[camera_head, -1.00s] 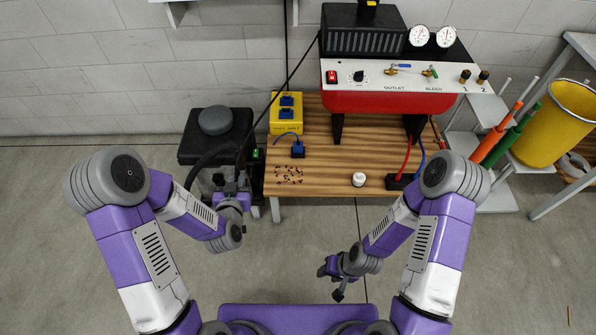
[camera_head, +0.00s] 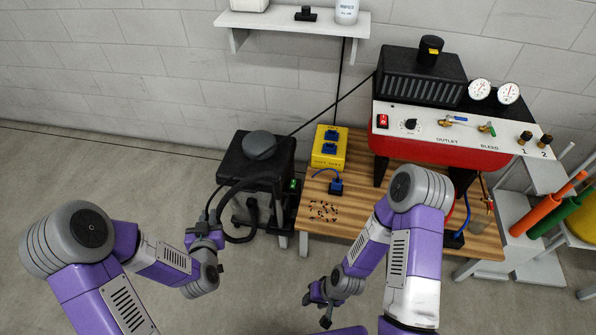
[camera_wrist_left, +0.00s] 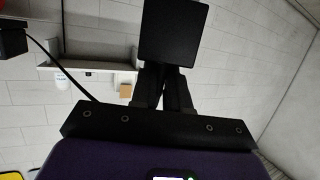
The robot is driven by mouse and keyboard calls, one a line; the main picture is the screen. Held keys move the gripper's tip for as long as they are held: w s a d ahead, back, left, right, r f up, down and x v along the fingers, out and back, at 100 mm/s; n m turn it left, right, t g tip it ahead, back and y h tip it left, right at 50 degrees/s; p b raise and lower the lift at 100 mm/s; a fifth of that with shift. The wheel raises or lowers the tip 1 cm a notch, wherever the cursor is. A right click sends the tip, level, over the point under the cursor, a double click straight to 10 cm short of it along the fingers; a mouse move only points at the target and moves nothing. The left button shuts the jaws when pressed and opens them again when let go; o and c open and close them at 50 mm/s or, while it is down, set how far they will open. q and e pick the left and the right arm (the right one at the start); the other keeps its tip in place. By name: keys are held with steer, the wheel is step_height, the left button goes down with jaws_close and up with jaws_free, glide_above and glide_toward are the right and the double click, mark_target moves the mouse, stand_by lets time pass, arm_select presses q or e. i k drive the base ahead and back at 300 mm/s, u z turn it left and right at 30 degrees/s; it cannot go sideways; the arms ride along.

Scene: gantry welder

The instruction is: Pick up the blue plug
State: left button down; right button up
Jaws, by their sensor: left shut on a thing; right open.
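The blue plug (camera_head: 336,187) sits on the wooden table, in front of the yellow box, with a thin blue cable on it. My left gripper (camera_head: 205,228) is left of the table, well away from the blue plug. It is shut on a black block (camera_wrist_left: 172,32), seen square-on in the left wrist view. A thick black cable (camera_head: 232,186) runs close to this gripper; whether it joins the block is unclear. My right gripper (camera_head: 322,297) is open and empty, low in front of the table.
The yellow box (camera_head: 329,148) has blue sockets. A black-topped stand (camera_head: 255,156) is left of the wooden table (camera_head: 362,160). Small dark pieces (camera_head: 323,211) lie near the table's front. A red machine (camera_head: 425,148) stands behind. A wall shelf (camera_head: 292,20) is above.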

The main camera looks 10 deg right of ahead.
mark_target(336, 184)
steer(key=u, duration=0.15)
steer(key=i, duration=1.2)
steer(key=z, duration=0.35)
